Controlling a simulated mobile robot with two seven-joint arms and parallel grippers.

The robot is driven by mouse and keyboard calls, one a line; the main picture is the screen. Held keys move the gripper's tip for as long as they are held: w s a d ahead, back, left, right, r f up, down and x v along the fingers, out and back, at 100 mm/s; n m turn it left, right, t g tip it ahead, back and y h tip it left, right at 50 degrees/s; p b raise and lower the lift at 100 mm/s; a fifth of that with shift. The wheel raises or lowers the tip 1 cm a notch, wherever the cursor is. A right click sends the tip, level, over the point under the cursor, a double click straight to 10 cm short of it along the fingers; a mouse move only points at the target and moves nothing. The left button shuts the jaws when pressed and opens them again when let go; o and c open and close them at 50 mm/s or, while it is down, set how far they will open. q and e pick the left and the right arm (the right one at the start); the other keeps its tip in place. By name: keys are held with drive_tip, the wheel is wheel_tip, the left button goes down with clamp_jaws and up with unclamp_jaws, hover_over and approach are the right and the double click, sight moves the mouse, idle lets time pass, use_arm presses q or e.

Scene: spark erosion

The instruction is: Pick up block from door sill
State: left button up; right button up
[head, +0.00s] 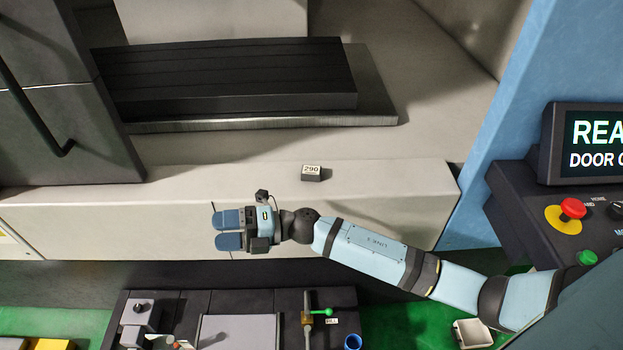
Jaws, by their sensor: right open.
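A small dark block (311,173) with a white label reading 290 sits on the pale door sill (400,178) of the machine. My right gripper (218,231) is in front of the sill, left of the block and nearer to me. Its two blue fingers point left and are apart, with nothing between them. It does not touch the block. My left gripper is not in view.
Behind the sill is a dark slotted table (230,75). A dark door with a handle (62,150) stands at left. At right is a control panel with a red stop button (573,208) and a screen (595,145). Below lies a dark tray (260,300) with tools.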

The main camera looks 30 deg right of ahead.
drive_tip(key=w+d+f+n+g+h+b, duration=0.2)
drive_tip(key=w+d+n+g+h, duration=0.25)
drive_tip(key=n, duration=0.55)
drive_tip(key=n+h+b, duration=0.3)
drive_tip(key=h, duration=1.2)
approach(311, 170)
drive_tip(key=shift+g+y, duration=0.25)
drive_tip(key=shift+g, duration=0.2)
drive_tip(key=f, duration=0.2)
drive_tip(key=f+p, duration=0.1)
drive_tip(key=f, duration=0.2)
drive_tip(key=shift+w+d, duration=0.15)
drive_tip(key=shift+w, duration=0.1)
drive_tip(key=shift+w+d+f+p, duration=0.1)
drive_tip(key=shift+f+p, duration=0.3)
drive_tip(key=shift+f, duration=0.9)
drive_tip(key=shift+w+f+p, duration=0.1)
drive_tip(key=shift+f+p, duration=0.3)
drive_tip(key=shift+f, duration=0.9)
drive_tip(key=c, duration=1.3)
